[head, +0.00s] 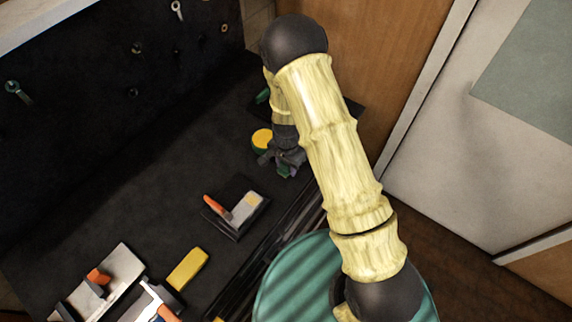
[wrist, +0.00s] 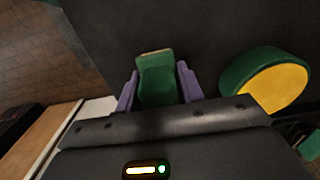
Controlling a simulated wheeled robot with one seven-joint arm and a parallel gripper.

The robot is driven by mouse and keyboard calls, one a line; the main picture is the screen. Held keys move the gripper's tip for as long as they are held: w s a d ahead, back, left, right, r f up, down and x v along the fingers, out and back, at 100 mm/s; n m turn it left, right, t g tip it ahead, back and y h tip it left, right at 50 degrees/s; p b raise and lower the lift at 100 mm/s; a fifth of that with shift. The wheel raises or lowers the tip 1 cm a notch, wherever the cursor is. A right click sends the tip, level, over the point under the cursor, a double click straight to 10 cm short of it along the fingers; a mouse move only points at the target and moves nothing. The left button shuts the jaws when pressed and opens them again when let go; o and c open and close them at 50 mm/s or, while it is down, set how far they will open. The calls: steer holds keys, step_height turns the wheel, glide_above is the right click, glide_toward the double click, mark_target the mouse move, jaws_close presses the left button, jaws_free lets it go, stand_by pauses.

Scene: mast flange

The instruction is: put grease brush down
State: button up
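The green grease brush (wrist: 157,80) sits between the two purple fingers of my gripper (wrist: 158,82) in the wrist view. Its far end shows a narrow tan edge. The fingers appear to touch it on both sides, so my gripper looks shut on it. In the head view my gripper (head: 284,163) points down over the far right part of the dark bench, with a bit of the green brush (head: 283,172) showing below it. My arm hides part of this area, and I cannot tell whether the brush touches the bench.
A round green and yellow thing (head: 262,139) lies close beside my gripper; it also shows in the wrist view (wrist: 268,82). An orange-handled tool (head: 232,209) on a dark tray and a yellow block (head: 187,269) lie nearer. The bench's left middle is clear.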

steer(key=shift+o, duration=1.1)
steer(key=shift+r, duration=0.2)
step_height(320, 180, up, 12)
steer(key=b, duration=0.2)
steer(key=shift+b, duration=0.3)
steer(key=s+d+r+n+t, duration=0.2)
steer(key=s+d+r+n, duration=0.5)
steer(key=s+d+r, duration=0.3)
steer(key=s+d, duration=0.2)
steer(key=d, duration=0.1)
steer(key=shift+s+d+r+n+t, duration=0.2)
steer(key=shift+s+r+n+t, duration=0.1)
steer(key=shift+r, duration=0.1)
steer(key=shift+o, duration=0.4)
